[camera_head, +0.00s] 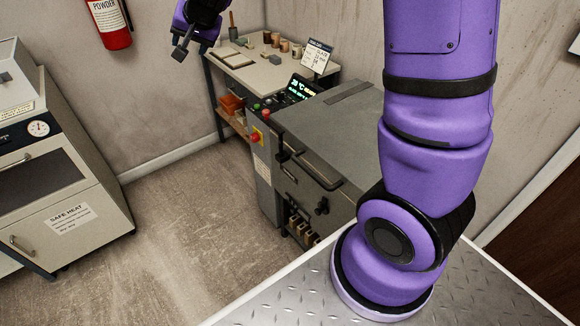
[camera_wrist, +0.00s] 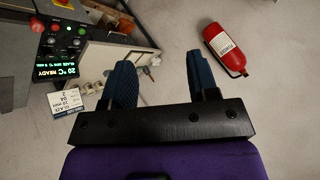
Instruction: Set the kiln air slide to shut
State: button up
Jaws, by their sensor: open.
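The grey kiln (camera_head: 335,130) stands left of my purple arm in the head view. A long handle (camera_head: 318,172) and a small dark knob (camera_head: 322,208) are on its front. I cannot tell which part is the air slide or how it is set. The control panel (camera_head: 297,90) with a green display is beside the kiln; in the wrist view its display (camera_wrist: 62,70) reads 20 °C and READY. My gripper (camera_head: 182,46) is high at the upper left, beyond the kiln and apart from it. In the wrist view my gripper (camera_wrist: 163,68) is open, with nothing between its fingers.
A workbench (camera_head: 262,75) with small pots and a card (camera_head: 316,57) stands behind the kiln. A red fire extinguisher (camera_head: 110,25) hangs on the wall. A cabinet (camera_head: 75,215) labelled SAFE HEAT stands at left. The floor (camera_head: 185,230) between it and the kiln is clear.

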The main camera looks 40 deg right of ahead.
jog(key=w+f+m+h, duration=0.2)
jog(key=w+f, duration=0.5)
jog(key=f, duration=0.2)
jog(key=m+g+h, duration=0.8)
jog(key=m+h, duration=0.1)
jog(key=h, duration=0.4)
send_near(292, 212)
jog(key=x, duration=0.9)
jog(key=shift+w, duration=0.1)
